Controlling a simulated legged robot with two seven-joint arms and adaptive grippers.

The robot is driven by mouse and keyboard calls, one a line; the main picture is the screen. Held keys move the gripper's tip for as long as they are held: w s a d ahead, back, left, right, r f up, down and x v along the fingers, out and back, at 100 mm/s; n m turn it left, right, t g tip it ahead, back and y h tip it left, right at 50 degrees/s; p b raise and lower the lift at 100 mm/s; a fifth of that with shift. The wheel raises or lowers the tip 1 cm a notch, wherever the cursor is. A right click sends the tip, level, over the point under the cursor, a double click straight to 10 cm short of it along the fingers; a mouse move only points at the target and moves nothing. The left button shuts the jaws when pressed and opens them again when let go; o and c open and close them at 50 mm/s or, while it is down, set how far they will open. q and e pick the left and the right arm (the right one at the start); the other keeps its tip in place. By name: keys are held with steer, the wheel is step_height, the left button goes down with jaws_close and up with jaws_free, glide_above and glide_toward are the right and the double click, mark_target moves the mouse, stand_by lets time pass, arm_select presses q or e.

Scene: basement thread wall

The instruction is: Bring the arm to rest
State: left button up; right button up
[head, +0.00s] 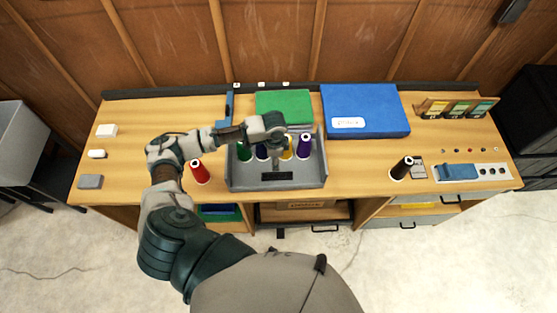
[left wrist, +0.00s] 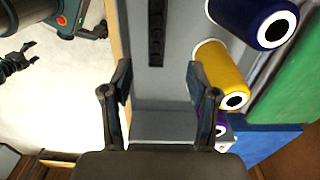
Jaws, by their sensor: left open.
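My left arm reaches in over the workbench (head: 140,130) in the head view. Its gripper (head: 276,155) points down over the grey tray (head: 240,183), in front of the thread spools. In the left wrist view the two fingers (left wrist: 159,85) stand wide apart with nothing between them.
The tray also holds a green spool (head: 244,152) and a purple spool (head: 304,148). A red spool (head: 200,173) stands left of the tray, near my forearm. A dark spool (head: 401,169) stands at right. A green block (head: 284,105) and blue case (head: 365,108) lie behind.

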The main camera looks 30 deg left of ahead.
arm_select(q)
steer(key=shift+a+r, duration=0.15)
steer(key=shift+r, duration=0.1)
steer(key=s+d+f+n+t+h, duration=0.3)
steer(key=s+d+f+n, duration=0.1)
steer(key=s+d, duration=0.9)
steer(key=s+a+f+n+y, duration=0.2)
steer(key=s+a+n+y, duration=0.1)
steer(key=s+a+n, duration=0.4)
steer(key=s+f+m+g+b, duration=0.1)
steer(key=s+f+m, duration=0.15)
steer(key=f, duration=2.55)
steer(key=s+a+f, duration=0.1)
steer(key=s+f, duration=0.6)
steer(key=s, duration=0.1)
steer(key=s+a+f+g, duration=0.1)
steer(key=s+a+f, duration=0.1)
steer(key=s+f, duration=0.6)
steer(key=shift+s+a+n+b, duration=0.25)
steer(key=shift+s+n+b, duration=0.15)
steer(key=shift+s, duration=0.2)
